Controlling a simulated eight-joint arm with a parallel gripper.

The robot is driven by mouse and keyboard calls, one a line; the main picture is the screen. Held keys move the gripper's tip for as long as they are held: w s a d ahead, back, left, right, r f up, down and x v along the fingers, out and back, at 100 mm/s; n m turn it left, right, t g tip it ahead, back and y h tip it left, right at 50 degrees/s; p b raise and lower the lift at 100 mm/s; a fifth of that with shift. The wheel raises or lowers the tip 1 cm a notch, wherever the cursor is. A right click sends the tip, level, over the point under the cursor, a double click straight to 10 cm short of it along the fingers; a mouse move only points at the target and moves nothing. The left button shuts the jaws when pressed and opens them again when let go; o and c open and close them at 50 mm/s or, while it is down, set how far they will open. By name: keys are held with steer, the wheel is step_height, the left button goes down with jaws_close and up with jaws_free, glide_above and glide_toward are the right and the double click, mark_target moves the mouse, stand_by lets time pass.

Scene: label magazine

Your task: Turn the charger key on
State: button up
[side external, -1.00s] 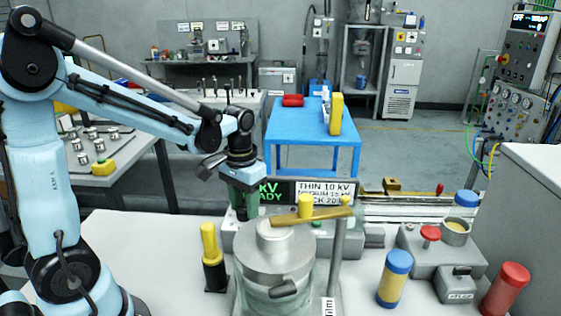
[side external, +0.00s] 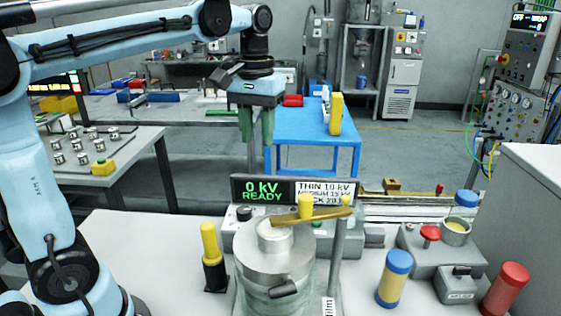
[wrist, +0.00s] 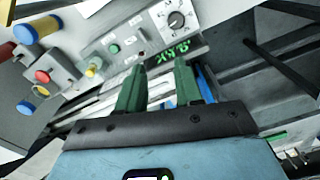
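The charger (side external: 232,240) stands behind the metal cylinder; its display (side external: 263,190) reads "0 KV READY". In the wrist view its grey panel (wrist: 128,28) carries a round dark knob on a white dial (wrist: 176,20), a green button (wrist: 113,48) and a small switch-like part (wrist: 145,33). I cannot tell for sure which part is the key, nor its position. My gripper (side external: 256,143) hangs fingers down in the air above and behind the display, apart from everything. In the wrist view its two green fingers (wrist: 159,78) are spread with nothing between them.
The metal cylinder (side external: 277,262) with a wooden-coloured bar (side external: 310,216) and an upright post (side external: 339,255) stands before the charger. A yellow-black handle (side external: 212,258) is left of it. Blue-topped and red cylinders (side external: 394,278) (side external: 505,289) stand right. The air around my gripper is free.

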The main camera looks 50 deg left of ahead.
steer(key=w+d+n, duration=0.3)
steer(key=d+n, duration=0.1)
glide_above(278, 211)
step_height(278, 211, down, 5)
step_height(278, 211, down, 12)
steer(key=shift+d+f, duration=0.1)
steer(key=shift+f, duration=0.05)
stand_by(0.3)
jaws_close()
